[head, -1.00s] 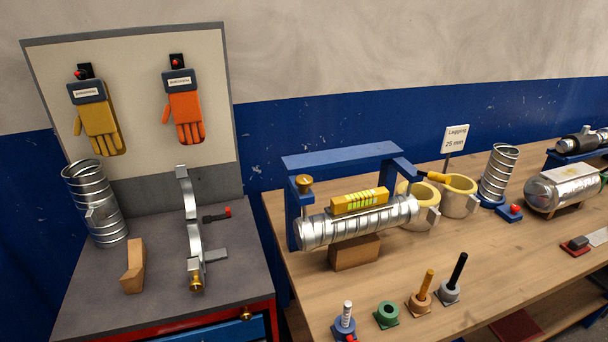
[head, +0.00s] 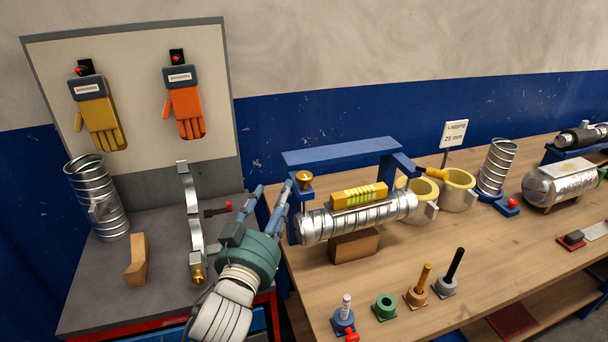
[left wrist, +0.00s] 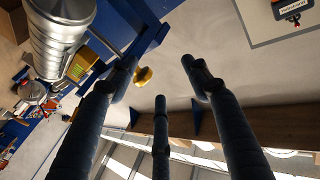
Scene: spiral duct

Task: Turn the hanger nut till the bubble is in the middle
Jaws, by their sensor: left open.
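The brass hanger nut (head: 304,179) sits at the left end of the blue hanger frame (head: 340,152). It also shows in the left wrist view (left wrist: 143,77). The silver spiral duct (head: 330,224) lies below the frame on a wooden block. My right gripper is out of view.
A grey-topped cabinet (head: 155,285) with a standing duct piece and a curved metal band is at left. Several small posts (head: 386,306) stand at the bench front. Yellow-lined lagging cups (head: 457,190) are right of the duct. Bare bench lies between duct and posts.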

